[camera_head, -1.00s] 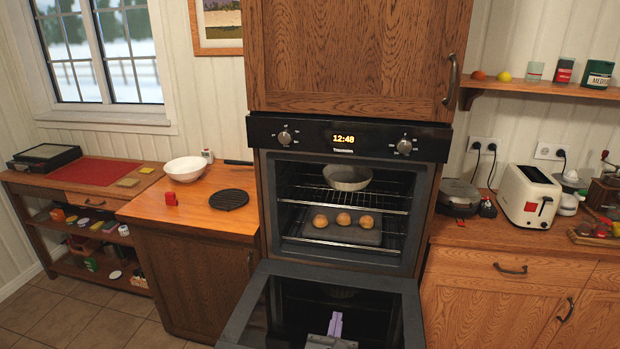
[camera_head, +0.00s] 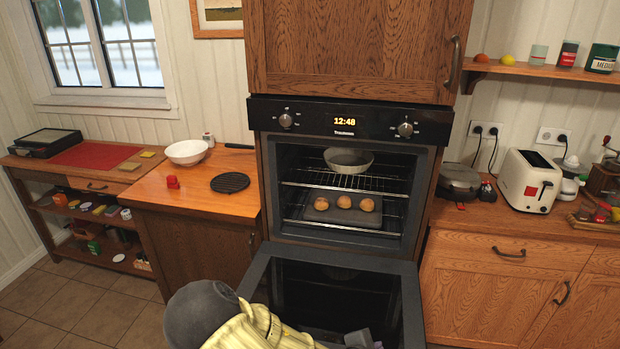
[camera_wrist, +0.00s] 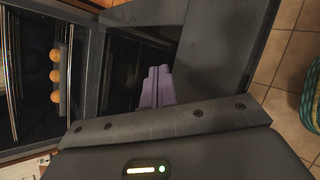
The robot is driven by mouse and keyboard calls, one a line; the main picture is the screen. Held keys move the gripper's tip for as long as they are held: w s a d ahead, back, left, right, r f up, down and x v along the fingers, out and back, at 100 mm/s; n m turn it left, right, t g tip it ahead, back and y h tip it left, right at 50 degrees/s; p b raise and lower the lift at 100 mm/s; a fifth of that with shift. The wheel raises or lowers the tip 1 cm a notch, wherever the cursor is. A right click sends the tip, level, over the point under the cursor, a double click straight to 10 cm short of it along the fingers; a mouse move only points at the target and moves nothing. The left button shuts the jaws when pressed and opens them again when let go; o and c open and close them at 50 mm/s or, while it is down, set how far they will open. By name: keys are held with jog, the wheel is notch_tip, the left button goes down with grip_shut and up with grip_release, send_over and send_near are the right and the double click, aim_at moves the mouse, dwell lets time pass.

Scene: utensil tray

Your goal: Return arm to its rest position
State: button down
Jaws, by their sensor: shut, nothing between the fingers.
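My gripper (camera_wrist: 158,70) shows in the wrist view as two purple fingers pressed together, with nothing between them. It is over the lowered oven door (camera_wrist: 222,45). In the head view my yellow and grey arm comes in at the bottom middle, in front of the open oven door (camera_head: 259,277). Only a grey part of the wrist end shows at the bottom edge there, and the fingers are not clearly seen.
The oven is open, with three round buns (camera_head: 344,202) on a tray and a bowl (camera_head: 349,160) on the rack above. Counters stand at both sides, with a white bowl (camera_head: 186,152) left and a toaster (camera_head: 527,181) right. A green patterned thing (camera_wrist: 311,97) is at the wrist view's right edge.

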jog(key=s+m+g, duration=0.1)
jog(key=m, duration=0.1)
jog(key=s+m+g+y, duration=0.2)
jog(key=m, duration=0.1)
jog(key=shift+a+f+m, duration=0.3)
jog(key=r+m, duration=0.1)
jog(key=s+a+m+g+y, duration=0.1)
jog(key=m, duration=0.1)
jog(key=s+r+m+y, duration=0.1)
jog(key=shift+a+r+g, duration=0.25)
jog(key=shift+r+g, duration=0.05)
jog(key=s+d+r+m+y+p, duration=0.1)
jog(key=s+r+m, duration=0.4)
jog(key=r, duration=1.2)
jog(key=m+y+p, duration=0.1)
jog(key=m+y, duration=0.1)
jog(key=m, duration=0.2)
jog(key=shift+d+r+g+p, duration=0.2)
jog(key=shift+g+p, duration=0.1)
jog(key=shift+p, duration=0.05)
